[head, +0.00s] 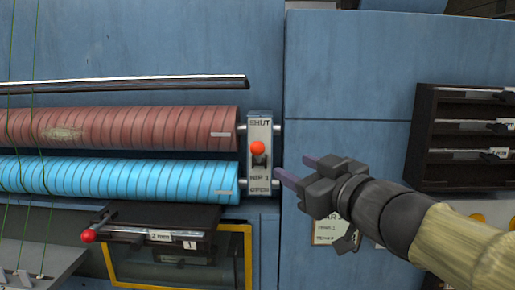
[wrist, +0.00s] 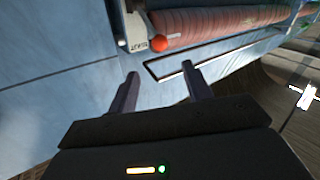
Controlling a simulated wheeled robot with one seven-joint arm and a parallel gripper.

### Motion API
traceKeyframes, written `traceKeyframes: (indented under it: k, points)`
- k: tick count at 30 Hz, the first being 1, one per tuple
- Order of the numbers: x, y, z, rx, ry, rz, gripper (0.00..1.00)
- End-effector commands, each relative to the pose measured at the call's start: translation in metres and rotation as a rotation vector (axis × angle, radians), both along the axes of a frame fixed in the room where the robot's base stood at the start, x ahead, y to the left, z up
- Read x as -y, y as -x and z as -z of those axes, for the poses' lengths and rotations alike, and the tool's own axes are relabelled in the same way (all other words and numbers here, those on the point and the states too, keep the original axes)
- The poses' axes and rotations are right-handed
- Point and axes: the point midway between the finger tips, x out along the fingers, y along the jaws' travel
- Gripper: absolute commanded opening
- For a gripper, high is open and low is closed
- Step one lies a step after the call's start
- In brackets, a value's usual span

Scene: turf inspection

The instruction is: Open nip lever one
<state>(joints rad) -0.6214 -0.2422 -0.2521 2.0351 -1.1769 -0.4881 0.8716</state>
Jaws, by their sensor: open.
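Nip lever one is a short dark lever with a red ball knob (head: 257,148) on a grey plate (head: 262,184) at the right end of the rollers. The plate reads SHUT at the top and NIP 1 and OPEN below. The knob sits slightly above the lever's dark base, near the plate's middle. My gripper (head: 294,167) is open and empty, to the right of the plate and apart from the knob. In the wrist view the red knob (wrist: 159,45) shows beyond and between the two fingertips (wrist: 160,71).
A red-brown roller (head: 140,126) lies above a blue roller (head: 120,178), left of the plate. Below is a dark unit with another red knob (head: 88,236) and a yellow-edged frame (head: 249,255). A dark rack (head: 430,150) hangs at right. Blue panel (head: 345,80) is bare above my gripper.

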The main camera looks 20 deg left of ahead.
Motion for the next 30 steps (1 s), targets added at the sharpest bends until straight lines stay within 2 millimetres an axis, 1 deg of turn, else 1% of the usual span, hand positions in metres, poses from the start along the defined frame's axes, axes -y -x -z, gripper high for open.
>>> traceKeyframes:
  k: [1, 6, 21, 25, 30]
  points:
    - [-0.007, -0.006, 0.000, -0.002, 0.002, -0.001, 0.50]
    - [-0.028, -0.025, 0.000, -0.002, 0.002, -0.001, 0.50]
    - [-0.087, -0.080, -0.001, -0.002, 0.002, -0.001, 0.50]
    - [-0.099, -0.092, -0.002, -0.001, 0.003, 0.000, 0.50]
    - [-0.108, -0.100, 0.000, -0.001, 0.001, 0.000, 0.50]
